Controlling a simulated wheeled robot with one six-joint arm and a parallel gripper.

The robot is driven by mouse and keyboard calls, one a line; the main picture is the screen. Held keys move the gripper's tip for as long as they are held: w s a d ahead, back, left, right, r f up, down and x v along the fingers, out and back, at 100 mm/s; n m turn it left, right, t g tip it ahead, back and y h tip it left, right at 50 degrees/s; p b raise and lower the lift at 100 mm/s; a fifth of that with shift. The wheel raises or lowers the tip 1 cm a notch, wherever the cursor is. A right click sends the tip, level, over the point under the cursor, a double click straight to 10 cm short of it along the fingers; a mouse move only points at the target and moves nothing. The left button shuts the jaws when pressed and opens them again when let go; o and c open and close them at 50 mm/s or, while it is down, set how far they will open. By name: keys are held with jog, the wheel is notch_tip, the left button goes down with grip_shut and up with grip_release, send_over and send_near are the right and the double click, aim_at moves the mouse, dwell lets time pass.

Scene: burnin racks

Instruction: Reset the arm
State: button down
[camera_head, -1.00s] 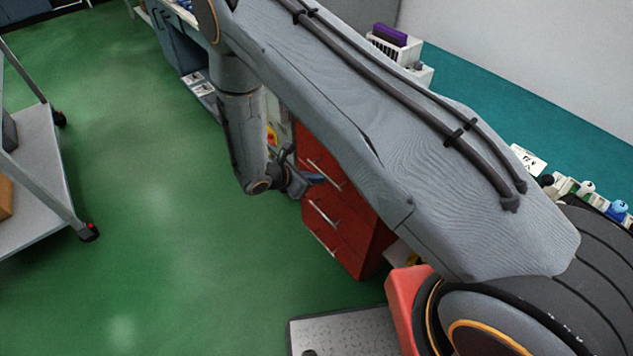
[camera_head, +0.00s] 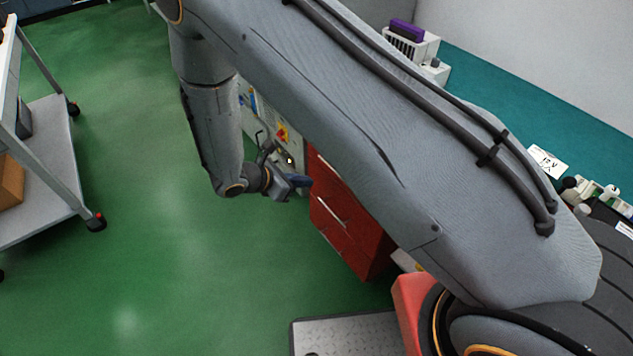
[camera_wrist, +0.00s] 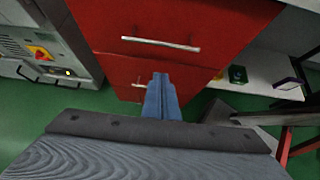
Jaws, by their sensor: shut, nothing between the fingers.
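My gripper (camera_head: 302,182) hangs at the end of my folded arm, in front of a red drawer cabinet (camera_head: 340,228). In the wrist view its blue fingers (camera_wrist: 160,97) are together with nothing between them. They point at the red drawers (camera_wrist: 170,62), in front of a lower silver handle. I cannot tell the exact gap to the drawer fronts. My large grey upper arm covers much of the head view and hides part of the cabinet.
A grey machine with a red-and-yellow switch (camera_wrist: 40,52) stands left of the cabinet. A white shelf (camera_wrist: 262,76) is at its right. A grey cart (camera_head: 45,170) stands at the left. A teal bench (camera_head: 500,95) runs along the wall. Green floor between is clear.

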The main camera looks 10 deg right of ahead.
jog(key=shift+b+v, duration=0.45)
jog(key=shift+v, duration=1.8)
jog(key=shift+r, duration=0.1)
jog(key=s+d+r+m+g+y, duration=0.2)
jog(key=s+d+r+m+y, duration=0.2)
jog(key=d+r+m, duration=0.6)
jog(key=s+d+r+m+g+y, duration=0.2)
jog(key=s+d+r+m+y, duration=0.2)
jog(key=s+d+r+m, duration=0.5)
jog(key=d+m, duration=0.1)
jog(key=m, duration=0.4)
jog(key=shift+s+r+y, duration=0.25)
jog(key=shift+r+y, duration=0.15)
jog(key=shift+d, duration=0.1)
